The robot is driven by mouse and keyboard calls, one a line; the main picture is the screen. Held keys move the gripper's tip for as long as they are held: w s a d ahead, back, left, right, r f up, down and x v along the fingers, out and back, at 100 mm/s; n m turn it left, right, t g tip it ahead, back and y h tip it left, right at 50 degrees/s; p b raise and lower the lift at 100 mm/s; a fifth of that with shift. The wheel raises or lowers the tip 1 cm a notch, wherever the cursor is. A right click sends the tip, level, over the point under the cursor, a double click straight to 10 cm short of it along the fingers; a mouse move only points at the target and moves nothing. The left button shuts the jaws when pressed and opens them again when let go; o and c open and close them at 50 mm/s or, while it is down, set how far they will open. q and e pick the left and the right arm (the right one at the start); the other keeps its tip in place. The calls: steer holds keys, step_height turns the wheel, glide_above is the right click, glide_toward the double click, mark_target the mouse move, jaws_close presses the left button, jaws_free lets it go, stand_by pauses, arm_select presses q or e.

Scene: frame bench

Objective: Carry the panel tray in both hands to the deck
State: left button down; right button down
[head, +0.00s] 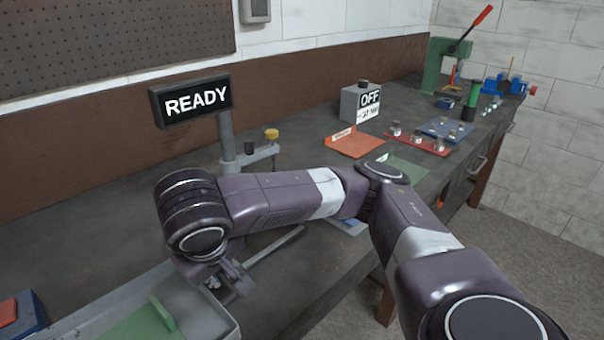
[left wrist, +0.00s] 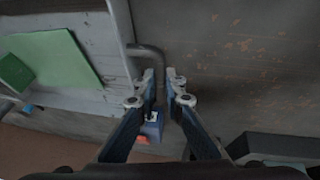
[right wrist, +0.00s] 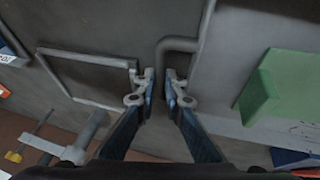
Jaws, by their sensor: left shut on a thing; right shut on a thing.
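The grey panel tray (head: 205,305) is at the bottom left of the head view, cut off by the edge, with a green panel (head: 135,325) in it. My right gripper (head: 232,278) is at the tray's right end. In the right wrist view its fingers (right wrist: 168,85) are shut on the tray's bent grey handle (right wrist: 172,45). In the left wrist view my left gripper (left wrist: 163,85) is shut on the handle (left wrist: 150,50) at the other end. The left arm is outside the head view. I cannot tell whether the tray touches the bench, nor which surface is the deck.
A READY sign (head: 196,100) stands on a grey post behind my right arm, beside a yellow-knobbed clamp (head: 271,134). A thin metal frame (right wrist: 90,75) lies near the tray's right end. A blue box (head: 32,316) is at far left. An OFF box (head: 360,103) and several parts stand farther right.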

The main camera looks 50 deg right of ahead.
arm_select(q)
steer(key=shift+f, duration=0.4)
arm_select(e)
steer(key=shift+f, duration=0.4)
arm_select(q)
steer(key=c, duration=2)
jaws_free()
steer(key=shift+r, duration=0.15)
arm_select(e)
steer(key=c, duration=2)
jaws_free()
steer(key=shift+r, duration=0.15)
arm_select(q)
steer(key=shift+r, duration=0.1)
arm_select(e)
steer(key=shift+s+a+r, duration=0.1)
steer(key=shift+s+r, duration=0.05)
steer(key=shift+r, duration=0.2)
arm_select(q)
steer(key=v, duration=0.7)
steer(key=shift+s+r, duration=0.2)
steer(key=shift+r, duration=0.15)
arm_select(e)
steer(key=v, duration=1.1)
steer(key=shift+s+a, duration=0.1)
arm_select(q)
steer(key=shift+s, duration=0.1)
